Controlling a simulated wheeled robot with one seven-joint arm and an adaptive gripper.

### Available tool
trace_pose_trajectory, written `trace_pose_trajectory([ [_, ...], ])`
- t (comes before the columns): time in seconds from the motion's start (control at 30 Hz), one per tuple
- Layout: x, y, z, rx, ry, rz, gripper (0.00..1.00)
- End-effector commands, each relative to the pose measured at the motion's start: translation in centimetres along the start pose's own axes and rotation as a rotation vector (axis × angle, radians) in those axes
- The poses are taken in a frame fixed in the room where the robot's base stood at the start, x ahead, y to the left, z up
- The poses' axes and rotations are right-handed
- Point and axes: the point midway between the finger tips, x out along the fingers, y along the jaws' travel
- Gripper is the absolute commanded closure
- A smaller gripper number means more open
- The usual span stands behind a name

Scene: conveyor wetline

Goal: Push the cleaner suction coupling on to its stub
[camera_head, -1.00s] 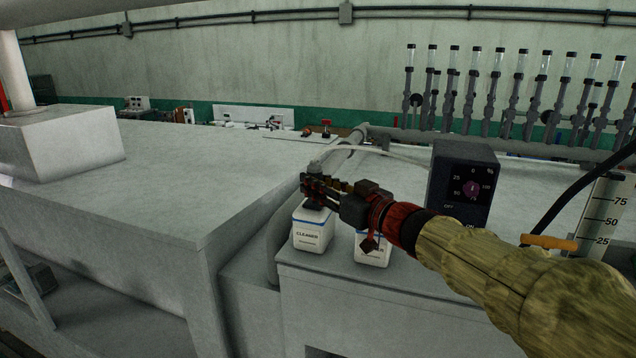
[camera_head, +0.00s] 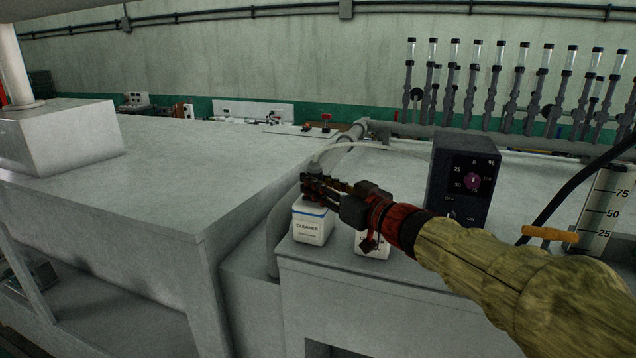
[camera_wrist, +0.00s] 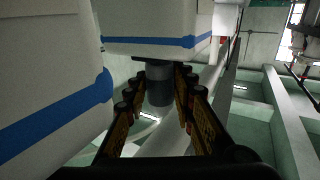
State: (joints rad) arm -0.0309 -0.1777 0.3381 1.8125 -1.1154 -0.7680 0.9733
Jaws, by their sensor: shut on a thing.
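The white cleaner bottle (camera_head: 312,227) with a blue band stands upright at the near-left corner of the grey cabinet top. My gripper (camera_head: 316,188) is at its top, coming in from the right. In the wrist view, which is upside down, my gripper (camera_wrist: 158,100) is shut on the dark grey cylindrical suction coupling (camera_wrist: 160,88). The coupling is in line with the cleaner bottle (camera_wrist: 150,25) and close to its top face. The stub is hidden, and I cannot tell how far the coupling sits on it.
A second white bottle (camera_head: 373,249) stands just right, partly behind my gripper. A dark control box (camera_head: 462,180) with a dial stands farther right. A pale hose (camera_head: 385,150) runs behind my gripper. A large grey housing (camera_head: 150,180) fills the left.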

Motion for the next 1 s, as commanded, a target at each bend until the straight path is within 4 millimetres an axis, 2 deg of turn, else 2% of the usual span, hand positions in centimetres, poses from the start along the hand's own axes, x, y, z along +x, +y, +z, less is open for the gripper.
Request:
trace_pose_trajectory([
  [0.2,0.0,-0.01,0.49,0.0,0.0,0.0,1.0],
  [0.23,0.0,-0.01,0.45,-0.001,0.0,0.0,0.74],
  [0.6,0.0,-0.01,0.4,0.0,0.0,0.0,0.53],
  [0.87,-0.02,-0.01,0.42,0.0,0.0,0.0,0.53],
  [1.0,-0.71,0.07,0.36,-0.001,0.001,0.001,0.53],
])
